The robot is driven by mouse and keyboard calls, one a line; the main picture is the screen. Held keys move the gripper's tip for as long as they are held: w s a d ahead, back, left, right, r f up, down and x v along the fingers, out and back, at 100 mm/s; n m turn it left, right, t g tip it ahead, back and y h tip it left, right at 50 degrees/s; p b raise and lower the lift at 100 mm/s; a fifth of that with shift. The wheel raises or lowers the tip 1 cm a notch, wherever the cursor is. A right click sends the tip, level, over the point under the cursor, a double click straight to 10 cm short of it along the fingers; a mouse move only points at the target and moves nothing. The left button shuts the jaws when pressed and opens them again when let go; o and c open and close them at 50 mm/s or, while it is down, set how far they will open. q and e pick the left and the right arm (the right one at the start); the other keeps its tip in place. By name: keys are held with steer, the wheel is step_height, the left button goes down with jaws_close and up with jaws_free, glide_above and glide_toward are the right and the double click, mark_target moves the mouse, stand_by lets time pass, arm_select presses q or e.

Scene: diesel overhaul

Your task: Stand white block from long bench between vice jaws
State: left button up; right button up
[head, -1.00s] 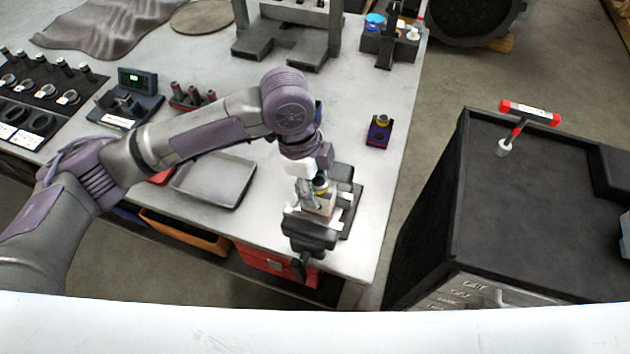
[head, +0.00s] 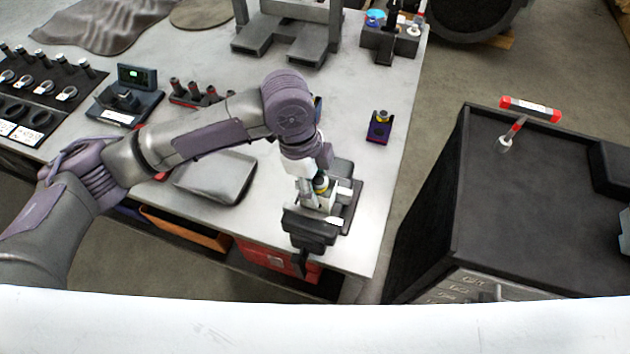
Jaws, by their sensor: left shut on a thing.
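The vice (head: 311,224) is dark, with pale jaw faces, and stands at the near right corner of the long bench (head: 364,230). My left gripper (head: 316,196) points down over the vice and is shut on a pale block (head: 319,204), which seems to be the white block. The block is between the vice jaws or just above them; its lower part is hidden, so I cannot tell whether it touches the bottom. A small yellow and black part shows beside the gripper fingers. My right gripper is not in view.
A grey tray (head: 216,176) lies left of the vice, under my left arm. A dark cabinet (head: 550,200) stands across a floor gap.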

arm_select(q)
steer(key=shift+f, duration=0.25)
stand_by(0.3)
steer(key=o, duration=1.6)
steer(key=shift+r+p, duration=0.1)
steer(key=shift+p, duration=0.25)
step_height(320, 180, up, 5)
steer(key=p, duration=0.5)
steer(key=shift+r, duration=1.4)
steer(key=shift+s, duration=0.1)
